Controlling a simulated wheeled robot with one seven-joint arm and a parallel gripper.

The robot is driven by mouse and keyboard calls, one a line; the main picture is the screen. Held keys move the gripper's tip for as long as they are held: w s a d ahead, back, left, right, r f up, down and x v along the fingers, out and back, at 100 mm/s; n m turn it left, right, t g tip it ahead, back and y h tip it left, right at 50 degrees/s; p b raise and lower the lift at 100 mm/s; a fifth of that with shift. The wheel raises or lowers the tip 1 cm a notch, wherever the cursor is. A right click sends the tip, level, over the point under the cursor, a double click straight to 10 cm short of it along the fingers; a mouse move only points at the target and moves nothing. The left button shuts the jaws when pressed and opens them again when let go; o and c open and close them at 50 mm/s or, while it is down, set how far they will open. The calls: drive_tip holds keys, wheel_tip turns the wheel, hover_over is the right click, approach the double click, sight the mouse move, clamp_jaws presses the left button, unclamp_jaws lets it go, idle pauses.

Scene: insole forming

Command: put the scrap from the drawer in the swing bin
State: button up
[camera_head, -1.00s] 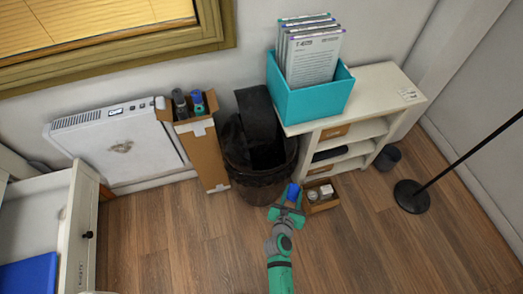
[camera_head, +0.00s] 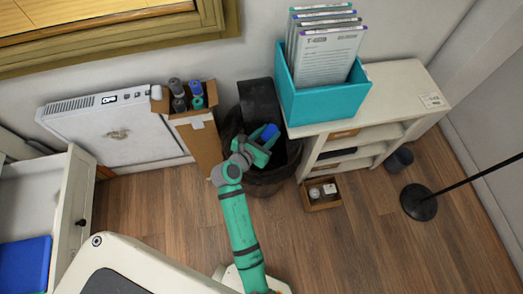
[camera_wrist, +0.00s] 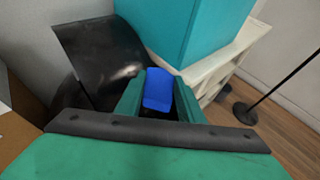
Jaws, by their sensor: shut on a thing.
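My gripper (camera_head: 264,141) is shut on a small blue piece of scrap (camera_head: 269,131). The scrap also shows between the green fingers in the wrist view (camera_wrist: 158,90). The gripper is over the opening of the black swing bin (camera_head: 283,178), whose dark lid (camera_head: 258,100) stands tilted up at the back. In the wrist view the lid (camera_wrist: 100,55) is just beyond and left of the scrap. The open drawer (camera_head: 68,205) is at the left, with a flat blue thing (camera_head: 25,265) in it. My gripper hides part of the bin's opening.
A teal file box (camera_head: 325,103) with folders stands on a white shelf unit (camera_head: 390,95) right of the bin. A cardboard box (camera_head: 200,145) with bottles stands left of it. A small tray (camera_head: 322,194) lies on the floor. A lamp base (camera_head: 418,203) stands at right.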

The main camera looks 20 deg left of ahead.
drive_tip(key=shift+f, duration=2.25)
drive_tip(key=o, duration=1.1)
drive_tip(key=v, duration=1.1)
drive_tip(key=shift+d, duration=0.1)
